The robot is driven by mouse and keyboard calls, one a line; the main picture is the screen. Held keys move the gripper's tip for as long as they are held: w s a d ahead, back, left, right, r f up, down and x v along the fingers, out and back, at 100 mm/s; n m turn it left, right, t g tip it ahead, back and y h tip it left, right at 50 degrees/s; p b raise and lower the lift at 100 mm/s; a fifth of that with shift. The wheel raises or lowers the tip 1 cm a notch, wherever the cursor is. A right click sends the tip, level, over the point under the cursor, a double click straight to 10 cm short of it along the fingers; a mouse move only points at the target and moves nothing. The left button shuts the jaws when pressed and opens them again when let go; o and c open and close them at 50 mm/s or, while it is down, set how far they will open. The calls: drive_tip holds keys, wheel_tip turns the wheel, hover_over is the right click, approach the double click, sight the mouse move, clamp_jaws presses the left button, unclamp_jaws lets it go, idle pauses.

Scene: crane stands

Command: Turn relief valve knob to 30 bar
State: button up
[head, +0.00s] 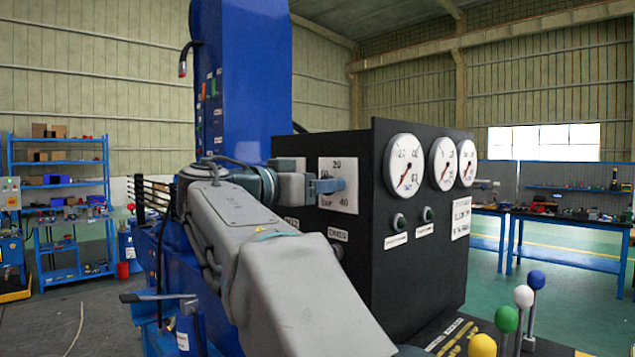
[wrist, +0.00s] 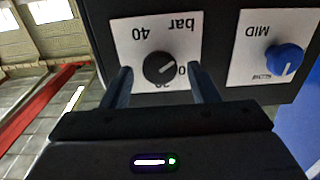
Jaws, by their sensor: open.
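The relief valve knob (wrist: 160,69) is black and round, on a white dial plate (wrist: 135,48) that appears upside down in the wrist view. "40" and "bar" read clearly; the lower numbers are partly hidden. A pale mark seems to show on the knob's upper right, but I cannot tell its exact setting. My gripper (wrist: 161,74) is open, one finger on each side of the knob with gaps visible. In the head view my gripper (head: 328,186) is in front of the plate (head: 338,164) and hides the knob.
A blue knob on a "MID" plate (wrist: 258,62) is beside the dial. The black panel box (head: 375,250) carries round gauges (head: 404,165) and small indicators on its other face. Levers with coloured balls (head: 523,296) stand at the lower right. A blue column (head: 245,80) rises behind.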

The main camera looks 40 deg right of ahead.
drive_tip(key=c, duration=0.9)
drive_tip(key=shift+c, duration=0.2)
drive_tip(key=shift+n, duration=0.3)
drive_tip(key=shift+w+f+n, duration=0.1)
drive_tip(key=shift+n, duration=3.25)
drive_tip(key=shift+w+n, duration=0.1)
drive_tip(key=shift+n, duration=3.25)
